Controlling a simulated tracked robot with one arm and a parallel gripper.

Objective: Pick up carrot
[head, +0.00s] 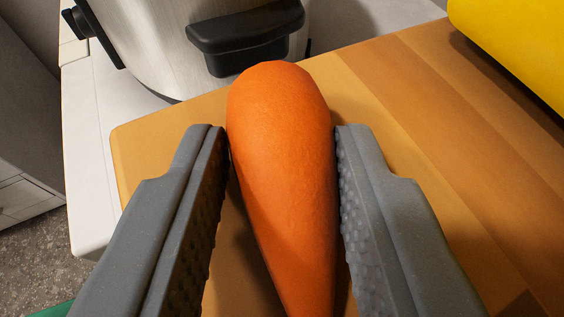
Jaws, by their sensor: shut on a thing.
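An orange carrot (283,175) lies between the two grey fingers of my gripper (282,145) in the middle of the head view. Its thick rounded end points away from me and its narrow end runs out of the bottom of the picture. The textured finger pads are against its left and right sides near the thick end, so my gripper is shut on it. The carrot is over a wooden board (400,110). I cannot tell whether it touches the board.
A metal pot (150,40) with black handles stands behind the board. A yellow object (520,45) is at the upper right. The white counter edge (85,170) is at left, with floor (40,245) below it. A bit of green shows at the bottom left.

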